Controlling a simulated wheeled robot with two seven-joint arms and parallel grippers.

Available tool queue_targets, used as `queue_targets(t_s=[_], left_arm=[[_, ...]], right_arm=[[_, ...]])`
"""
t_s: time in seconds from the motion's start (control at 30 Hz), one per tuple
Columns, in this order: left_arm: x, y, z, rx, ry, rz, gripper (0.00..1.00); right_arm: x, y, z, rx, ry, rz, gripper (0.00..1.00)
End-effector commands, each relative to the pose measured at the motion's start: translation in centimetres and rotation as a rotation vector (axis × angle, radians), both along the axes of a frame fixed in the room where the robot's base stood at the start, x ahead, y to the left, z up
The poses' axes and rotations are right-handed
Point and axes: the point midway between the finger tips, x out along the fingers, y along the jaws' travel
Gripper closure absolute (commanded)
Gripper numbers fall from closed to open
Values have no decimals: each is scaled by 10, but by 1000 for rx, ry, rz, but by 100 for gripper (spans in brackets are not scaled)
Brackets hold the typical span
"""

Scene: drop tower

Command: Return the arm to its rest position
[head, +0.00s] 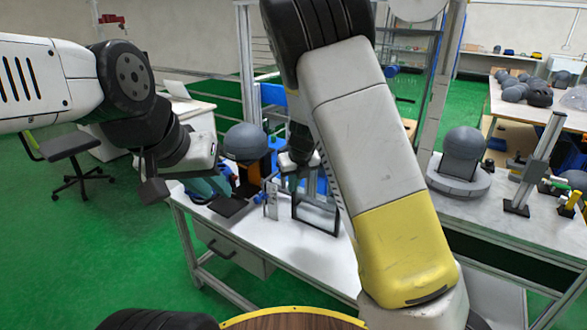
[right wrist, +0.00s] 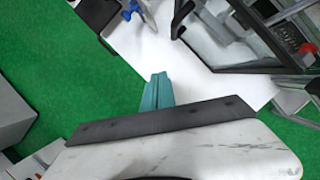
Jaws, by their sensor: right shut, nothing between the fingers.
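My right arm fills the middle of the head view, with a large white and yellow link (head: 365,150) in front. In the right wrist view my right gripper (right wrist: 157,92) has its teal fingers together, with nothing between them. It is over the edge of the white table (right wrist: 150,45); the gap in height is unclear. In the head view the right hand is mostly hidden beside the arm link.
A dark ball (head: 244,142) stands on an orange and black stand at the table's back left. A black frame (head: 316,214) stands mid-table. Another ball (head: 463,143) sits on a round grey base at right, near a metal upright (head: 533,165). Open green floor lies at left.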

Motion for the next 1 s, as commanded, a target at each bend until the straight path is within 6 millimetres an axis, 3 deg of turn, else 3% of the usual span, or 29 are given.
queue_targets(t_s=[0.17, 0.53, 0.8, 1.0], left_arm=[[0, 0, 0, 0, 0, 0, 77], [0, 0, 0, 0, 0, 0, 77], [0, 0, 0, 0, 0, 0, 77], [0, 0, 0, 0, 0, 0, 77]], right_arm=[[-26, -17, 29, 8, -16, 233, 100], [-127, -65, 126, -148, -310, 1135, 100], [-213, -105, 177, -539, -563, 1781, 100], [-270, -131, 191, -918, -596, 2204, 100]])
